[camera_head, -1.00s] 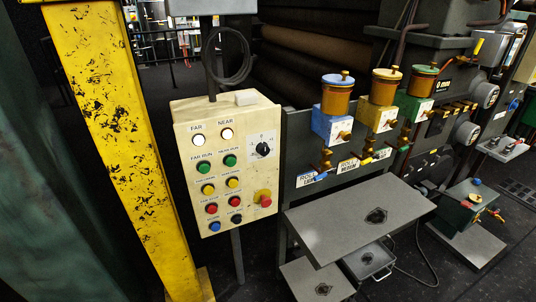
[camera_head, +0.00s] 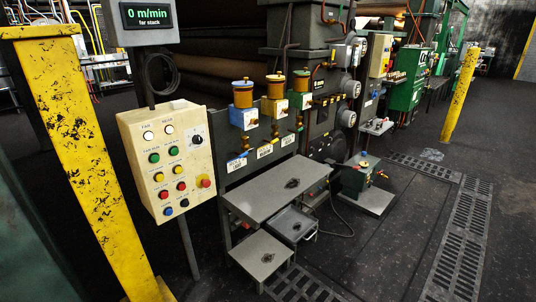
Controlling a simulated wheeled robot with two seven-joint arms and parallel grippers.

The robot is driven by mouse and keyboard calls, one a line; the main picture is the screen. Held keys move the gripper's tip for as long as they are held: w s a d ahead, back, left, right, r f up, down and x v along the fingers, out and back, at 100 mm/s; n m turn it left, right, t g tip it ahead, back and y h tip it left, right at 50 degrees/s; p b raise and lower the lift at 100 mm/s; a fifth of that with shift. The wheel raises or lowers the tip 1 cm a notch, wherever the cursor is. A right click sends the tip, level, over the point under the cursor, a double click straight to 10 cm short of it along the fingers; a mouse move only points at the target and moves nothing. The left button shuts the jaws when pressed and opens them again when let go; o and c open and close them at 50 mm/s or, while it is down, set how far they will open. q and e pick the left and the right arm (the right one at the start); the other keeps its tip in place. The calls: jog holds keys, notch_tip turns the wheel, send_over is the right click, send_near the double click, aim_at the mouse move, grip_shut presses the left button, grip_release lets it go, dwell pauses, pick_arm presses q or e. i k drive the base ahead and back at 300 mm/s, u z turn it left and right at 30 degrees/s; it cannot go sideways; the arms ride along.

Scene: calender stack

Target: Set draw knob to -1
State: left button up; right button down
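A cream control panel (camera_head: 167,162) on a grey post stands left of centre. A black rotary knob (camera_head: 197,140) with a white pointer sits at its upper right. I take it for the draw knob, but its label and scale are too small to read now. Neither gripper shows in the view.
A scuffed yellow post (camera_head: 82,165) stands left of the panel. A grey table (camera_head: 275,187), a lower step (camera_head: 261,255) and a machine with several coloured oilers (camera_head: 276,97) stand to the right. The floor at front right is clear, with drain grates (camera_head: 462,240).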

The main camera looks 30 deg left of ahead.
aim_at(197, 138)
jog(key=z, duration=0.8)
jog(key=i, duration=1.55)
jog(key=u, duration=1)
jog(key=i, duration=0.95)
jog(key=u, duration=1)
